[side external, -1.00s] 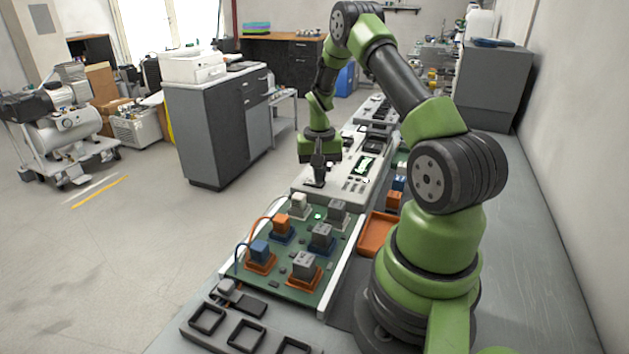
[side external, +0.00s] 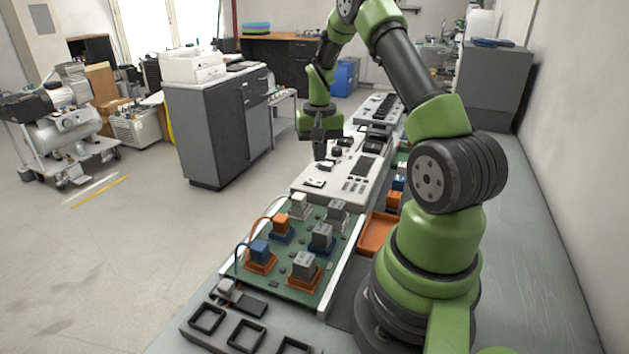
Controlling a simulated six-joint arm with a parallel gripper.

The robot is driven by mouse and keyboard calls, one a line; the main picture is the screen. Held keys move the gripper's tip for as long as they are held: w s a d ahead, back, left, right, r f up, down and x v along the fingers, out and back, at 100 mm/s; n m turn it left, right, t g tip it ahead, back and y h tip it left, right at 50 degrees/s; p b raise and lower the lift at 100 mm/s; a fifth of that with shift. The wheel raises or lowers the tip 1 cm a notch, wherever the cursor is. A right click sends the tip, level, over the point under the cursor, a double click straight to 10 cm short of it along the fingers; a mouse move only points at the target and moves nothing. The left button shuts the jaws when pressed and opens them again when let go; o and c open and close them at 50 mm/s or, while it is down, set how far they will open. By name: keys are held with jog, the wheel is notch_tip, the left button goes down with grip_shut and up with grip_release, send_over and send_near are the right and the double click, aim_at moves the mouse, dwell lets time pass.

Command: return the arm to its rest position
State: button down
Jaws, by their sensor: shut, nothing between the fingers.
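My green and black arm stands at the right of the bench and reaches over to the left. My gripper (side external: 319,151) is shut and empty. It points down above the white control panel (side external: 352,192), near the panel's left edge, and appears to be clear of it. The fingers are small and dark in this view. The green circuit board (side external: 275,275) lies in front of the panel with several orange, blue, white and grey blocks on it.
An orange tray (side external: 376,236) lies between the board and my base. A dark rack with square slots (side external: 228,326) sits at the near end. A grey cabinet (side external: 212,128) with a printer stands left on the floor. A wall runs along the right.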

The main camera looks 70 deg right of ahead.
jog(key=shift+r, duration=0.65)
jog(key=shift+r, duration=0.1)
jog(key=a+r+n+t, duration=0.4)
jog(key=a+r, duration=1.1)
jog(key=a, duration=0.1)
jog(key=s+a+r+n+t+y, duration=0.2)
jog(key=s+a+r+n+t, duration=0.1)
jog(key=s+a, duration=0.8)
jog(key=shift+a+r+n, duration=0.45)
jog(key=shift+a+n, duration=0.05)
jog(key=shift+a, duration=0.3)
